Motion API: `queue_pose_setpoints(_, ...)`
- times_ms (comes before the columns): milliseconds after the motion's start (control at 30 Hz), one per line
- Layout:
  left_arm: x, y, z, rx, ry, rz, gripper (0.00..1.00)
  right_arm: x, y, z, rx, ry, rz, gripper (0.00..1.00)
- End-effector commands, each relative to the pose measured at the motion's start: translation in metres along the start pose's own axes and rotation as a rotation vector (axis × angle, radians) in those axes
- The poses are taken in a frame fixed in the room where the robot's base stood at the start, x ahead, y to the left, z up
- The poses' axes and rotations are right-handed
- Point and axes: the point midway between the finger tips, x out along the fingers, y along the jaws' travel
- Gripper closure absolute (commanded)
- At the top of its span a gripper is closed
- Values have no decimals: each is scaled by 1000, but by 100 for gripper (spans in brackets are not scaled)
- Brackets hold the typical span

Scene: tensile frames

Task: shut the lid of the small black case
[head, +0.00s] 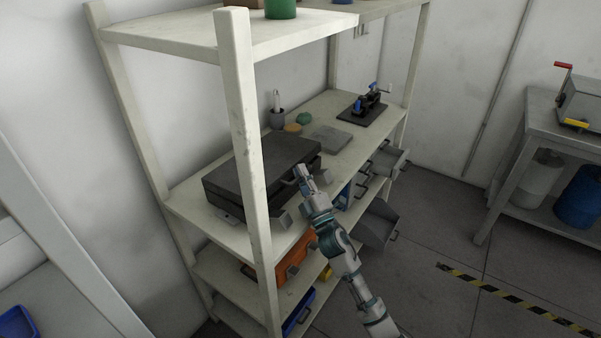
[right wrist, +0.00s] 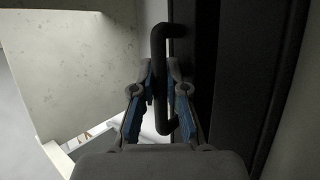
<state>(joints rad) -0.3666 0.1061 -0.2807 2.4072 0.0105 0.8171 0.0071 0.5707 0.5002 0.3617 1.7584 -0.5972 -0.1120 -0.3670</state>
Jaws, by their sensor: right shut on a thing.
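The black case (head: 262,165) lies on the upper-middle shelf of the pale rack, partly behind the rack's front post. Its dark lid lies across the top; whether a small gap is left at the front edge I cannot tell. My right gripper (head: 300,172) is at the case's front right side. In the right wrist view, my right gripper (right wrist: 160,95) has its blue-padded fingers on either side of a dark bar handle (right wrist: 159,45) on the case (right wrist: 235,70) and is shut on it. My left gripper is not in view.
The rack's front post (head: 246,130) stands close left of my right arm. A grey plate (head: 331,139), small pots and a black clamp device (head: 369,106) share the shelf (head: 345,160). Grey bins (head: 378,224) jut out below. Open floor lies to the right.

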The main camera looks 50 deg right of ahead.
Motion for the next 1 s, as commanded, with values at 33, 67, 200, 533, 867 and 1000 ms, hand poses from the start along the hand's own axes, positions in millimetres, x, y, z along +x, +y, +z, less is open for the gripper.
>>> queue_pose_setpoints(33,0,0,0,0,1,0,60,-1,-1,-6,3,14,1,100)
queue_pose_setpoints(67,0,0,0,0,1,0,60,-1,-1,-6,3,14,1,100)
queue_pose_setpoints(200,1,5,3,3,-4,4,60,0,0,-6,3,14,1,100)
queue_pose_setpoints(533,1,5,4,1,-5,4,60,0,-1,-2,3,8,0,76)
queue_pose_setpoints(867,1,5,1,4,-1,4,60,-19,-4,3,6,2,-3,76)
queue_pose_setpoints(1000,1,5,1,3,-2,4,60,-50,-4,2,5,2,-4,76)
